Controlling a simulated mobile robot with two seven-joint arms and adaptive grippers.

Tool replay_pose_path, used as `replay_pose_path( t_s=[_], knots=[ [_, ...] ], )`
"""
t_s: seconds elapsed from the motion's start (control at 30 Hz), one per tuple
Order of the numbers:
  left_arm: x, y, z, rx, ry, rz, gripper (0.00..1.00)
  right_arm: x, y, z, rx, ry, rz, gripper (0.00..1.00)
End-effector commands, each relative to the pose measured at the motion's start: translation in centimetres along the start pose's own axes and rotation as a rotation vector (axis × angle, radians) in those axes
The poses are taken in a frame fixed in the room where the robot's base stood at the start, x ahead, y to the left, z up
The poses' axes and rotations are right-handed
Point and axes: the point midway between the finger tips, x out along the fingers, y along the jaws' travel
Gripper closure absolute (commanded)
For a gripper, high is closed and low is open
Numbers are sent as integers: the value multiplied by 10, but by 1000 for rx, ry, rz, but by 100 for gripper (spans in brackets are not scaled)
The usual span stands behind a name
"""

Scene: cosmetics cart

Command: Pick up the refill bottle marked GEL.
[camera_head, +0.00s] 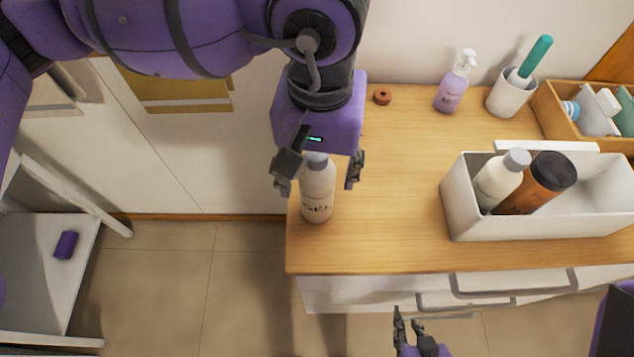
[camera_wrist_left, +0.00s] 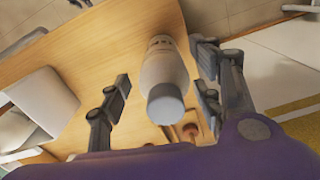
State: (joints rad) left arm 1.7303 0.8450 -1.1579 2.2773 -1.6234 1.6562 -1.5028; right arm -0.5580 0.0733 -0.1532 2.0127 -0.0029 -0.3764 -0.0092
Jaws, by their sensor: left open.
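A pale bottle (camera_head: 318,193) with a grey cap stands upright at the left end of the wooden cart top. Dark lettering shows on its front, too small to read surely. My left gripper (camera_head: 317,187) is open over it, with one finger on each side of the bottle. In the left wrist view the bottle (camera_wrist_left: 165,70) and its grey cap lie between the open fingers (camera_wrist_left: 160,66), with visible gaps. A second pale bottle (camera_head: 499,180) with a grey cap stands in the white bin, its label hidden. My right gripper (camera_head: 409,326) is low in front of the cart, apparently empty.
The white bin (camera_head: 462,212) also holds a brown bottle (camera_head: 537,185) with a dark cap. Behind are a lilac pump bottle (camera_head: 451,93), a white cup (camera_head: 508,97), a wooden tray (camera_head: 550,111) and a small brown ring (camera_head: 382,97). The cart's middle (camera_head: 400,190) is clear.

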Motion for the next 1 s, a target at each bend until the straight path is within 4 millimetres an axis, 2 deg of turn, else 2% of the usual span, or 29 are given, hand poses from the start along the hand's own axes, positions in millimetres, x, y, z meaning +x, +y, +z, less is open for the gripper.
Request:
replay_pose_path(
  t_s=[0.03,0.2,0.47,0.87,1.0],
  knots=[
    [6,-2,2,0,0,-2,41,-2,0,-8,0,13,0,77],
    [25,-1,1,0,0,0,41,-1,0,-12,1,22,0,77],
    [27,-1,1,0,0,1,42,-1,0,-10,0,17,0,77],
    [27,-1,1,-1,0,1,95,-1,1,-7,-1,11,1,77],
    [26,-1,1,-1,1,1,97,-2,1,-7,-1,11,1,77]
  ],
)
